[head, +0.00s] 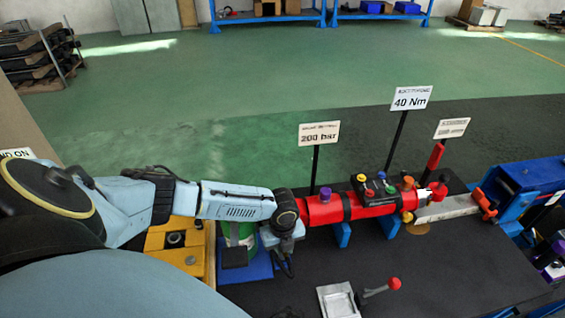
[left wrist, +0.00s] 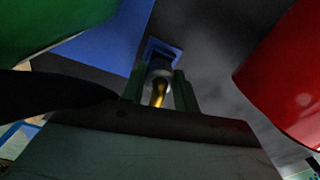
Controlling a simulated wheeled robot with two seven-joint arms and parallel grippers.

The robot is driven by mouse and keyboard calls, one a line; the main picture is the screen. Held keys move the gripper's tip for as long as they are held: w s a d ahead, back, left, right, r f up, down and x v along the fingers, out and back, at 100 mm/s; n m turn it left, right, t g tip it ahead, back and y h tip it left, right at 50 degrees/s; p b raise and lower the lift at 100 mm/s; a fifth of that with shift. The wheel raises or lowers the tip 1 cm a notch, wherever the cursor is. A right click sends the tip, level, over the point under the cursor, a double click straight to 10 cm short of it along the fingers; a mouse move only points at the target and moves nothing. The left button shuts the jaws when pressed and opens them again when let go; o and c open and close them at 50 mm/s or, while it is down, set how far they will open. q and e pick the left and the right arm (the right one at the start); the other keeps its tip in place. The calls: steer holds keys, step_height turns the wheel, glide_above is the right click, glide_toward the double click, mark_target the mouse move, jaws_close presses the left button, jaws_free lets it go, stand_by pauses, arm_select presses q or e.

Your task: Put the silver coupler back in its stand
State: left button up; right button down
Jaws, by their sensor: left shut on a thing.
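My left gripper (head: 284,260) points down beside the left end of the red cylinder; its fingers are hard to make out in the head view. In the left wrist view, my left gripper (left wrist: 161,78) is shut on the silver coupler (left wrist: 159,88), a small piece with a silver collar and a brassy part. Just beyond the fingertips is a small blue-edged holder with a dark middle (left wrist: 178,50), which looks like the stand. I cannot tell whether the coupler touches it or sits in it. The coupler is hidden in the head view. My right gripper is not in view.
The red cylinder (head: 322,210) rests on blue supports right of my gripper. A green cylinder (head: 238,232) stands close on the left, beside a yellow block (head: 170,241). A silver tray (head: 337,301) and a red-knobbed lever (head: 394,284) are in front.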

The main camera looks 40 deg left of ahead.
arm_select(q)
steer(key=shift+f+b, duration=0.35)
steer(key=shift+f, duration=0.25)
steer(key=o, duration=1.1)
steer(key=shift+r, duration=0.15)
step_height(320, 180, up, 5)
steer(key=p, duration=0.5)
step_height(320, 180, up, 13)
steer(key=shift+r, duration=0.2)
